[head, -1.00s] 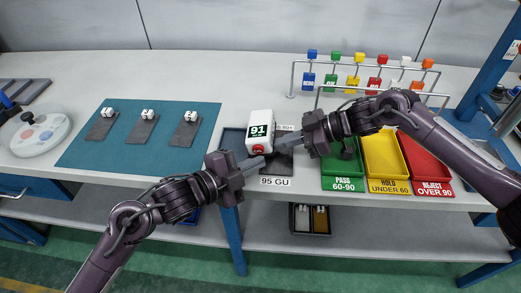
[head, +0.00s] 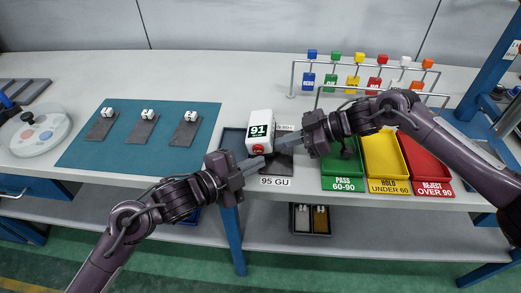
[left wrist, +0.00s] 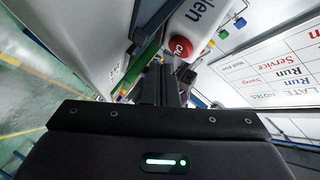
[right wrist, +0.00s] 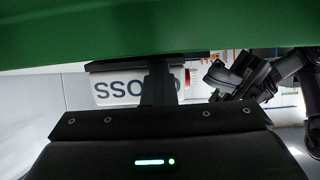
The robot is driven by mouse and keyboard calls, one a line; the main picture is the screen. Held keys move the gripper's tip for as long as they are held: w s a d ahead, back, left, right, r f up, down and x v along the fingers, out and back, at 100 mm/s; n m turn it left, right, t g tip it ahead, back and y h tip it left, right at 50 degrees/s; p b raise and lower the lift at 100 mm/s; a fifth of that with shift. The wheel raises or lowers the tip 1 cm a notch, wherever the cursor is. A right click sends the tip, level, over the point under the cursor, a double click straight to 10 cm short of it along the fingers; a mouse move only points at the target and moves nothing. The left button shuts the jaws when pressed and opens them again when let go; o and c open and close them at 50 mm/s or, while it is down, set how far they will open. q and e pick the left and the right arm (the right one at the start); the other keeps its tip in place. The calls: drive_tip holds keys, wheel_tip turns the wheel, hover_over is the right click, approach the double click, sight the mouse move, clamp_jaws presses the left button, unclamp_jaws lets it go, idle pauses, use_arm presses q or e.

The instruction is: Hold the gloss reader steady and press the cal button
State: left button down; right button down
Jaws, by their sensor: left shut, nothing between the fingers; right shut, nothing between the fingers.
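The gloss reader (head: 260,122) is a white box with a dark display reading 91, standing upright near the front of the table. Its red cal button (head: 258,149) is low on the front face and also shows in the left wrist view (left wrist: 180,47). My left gripper (head: 262,161) is shut and empty, its tips just in front of and below the button; contact cannot be told. My right gripper (head: 277,146) is shut and empty at the reader's right side. In the right wrist view its fingers overlap the reader's lettered side (right wrist: 115,88), so any touching is hidden.
A plate labelled 95 GU (head: 275,182) lies at the table's front edge. Green (head: 342,185), yellow (head: 388,187) and red (head: 432,188) bins stand to the right. A teal mat (head: 90,160) with three grey coupons lies left. A rack with coloured tags (head: 293,78) stands behind.

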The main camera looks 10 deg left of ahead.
use_arm(q)
drive_tip(key=shift+w, duration=0.15)
use_arm(e)
drive_tip(key=shift+s+a, duration=0.2)
drive_tip(key=shift+a, duration=0.15)
use_arm(q)
drive_tip(key=shift+w+a+f, duration=0.1)
drive_tip(key=shift+w+a, duration=0.2)
drive_tip(key=shift+w, duration=0.1)
drive_tip(key=shift+w, duration=0.3)
idle(0.5)
drive_tip(key=shift+w+a+r, duration=0.2)
drive_tip(key=shift+w+a, duration=0.05)
drive_tip(key=shift+w, duration=0.05)
use_arm(e)
drive_tip(key=shift+s+a, duration=0.1)
drive_tip(key=shift+s, duration=0.25)
use_arm(q)
drive_tip(key=shift+s, duration=0.2)
use_arm(e)
drive_tip(key=shift+w+f, duration=0.1)
drive_tip(key=shift+f, duration=0.05)
use_arm(q)
drive_tip(key=shift+s+d+f, duration=0.15)
drive_tip(key=shift+s, duration=0.15)
use_arm(e)
drive_tip(key=shift+w+d, duration=0.15)
drive_tip(key=shift+d, duration=0.05)
use_arm(q)
drive_tip(key=shift+s, duration=0.25)
